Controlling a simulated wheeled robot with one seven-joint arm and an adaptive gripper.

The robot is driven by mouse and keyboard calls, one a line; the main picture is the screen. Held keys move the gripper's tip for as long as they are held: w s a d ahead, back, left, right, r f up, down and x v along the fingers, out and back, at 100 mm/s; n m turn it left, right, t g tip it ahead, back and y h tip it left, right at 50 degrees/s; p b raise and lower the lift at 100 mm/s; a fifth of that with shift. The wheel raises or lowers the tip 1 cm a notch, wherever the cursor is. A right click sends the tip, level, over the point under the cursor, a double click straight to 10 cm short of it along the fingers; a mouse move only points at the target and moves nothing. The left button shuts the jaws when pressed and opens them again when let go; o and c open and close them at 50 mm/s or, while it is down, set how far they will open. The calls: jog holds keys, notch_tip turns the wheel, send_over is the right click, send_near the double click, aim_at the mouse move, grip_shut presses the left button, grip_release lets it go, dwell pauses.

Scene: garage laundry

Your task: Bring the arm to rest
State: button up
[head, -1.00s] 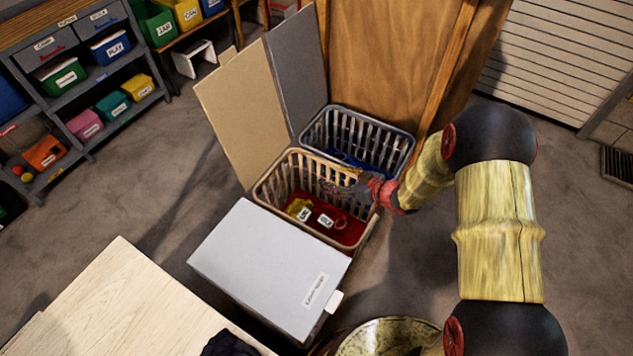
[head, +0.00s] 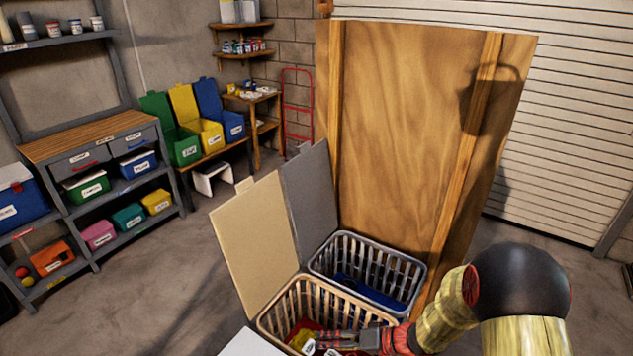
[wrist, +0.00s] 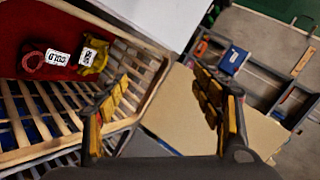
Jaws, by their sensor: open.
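My gripper (head: 345,342) reaches in from the right at the bottom of the head view, over the tan slatted basket (head: 292,302). In the wrist view my gripper (wrist: 160,110) has its two yellow-padded fingers spread wide with nothing between them. The tan basket also shows in the wrist view (wrist: 135,60), close by the left finger. In it lie a red cloth (wrist: 22,22), a dark red rolled item with a label (wrist: 40,58) and a yellow labelled item (wrist: 95,58). The basket's lower part is cut off in the head view.
A grey basket (head: 418,275) with blue cloth stands behind the tan one. A raised tan lid (head: 255,240) and grey lid (head: 312,200) stand left of them. A tall wooden panel (head: 410,140) rises behind. A shelf unit (head: 90,150) stands left; the floor between is clear.

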jog(key=s+d+r+m+g+h, duration=0.1)
jog(key=s+d+r+g+h, duration=0.1)
jog(key=s+r, duration=0.5)
jog(key=s+d+r+m+g+h, duration=0.1)
jog(key=s+d+r+g+h, duration=0.15)
jog(key=s+r, duration=0.4)
jog(key=s+d+r+t+h, duration=0.2)
jog(key=s+d+r+t, duration=0.1)
jog(key=r, duration=0.6)
jog(key=s+d+r+n+t+h, duration=0.1)
jog(key=s+d+r+t+h, duration=0.2)
jog(key=d+r, duration=0.3)
jog(key=v, duration=0.4)
jog(key=shift+d+r, duration=0.15)
jog(key=shift+r, duration=0.2)
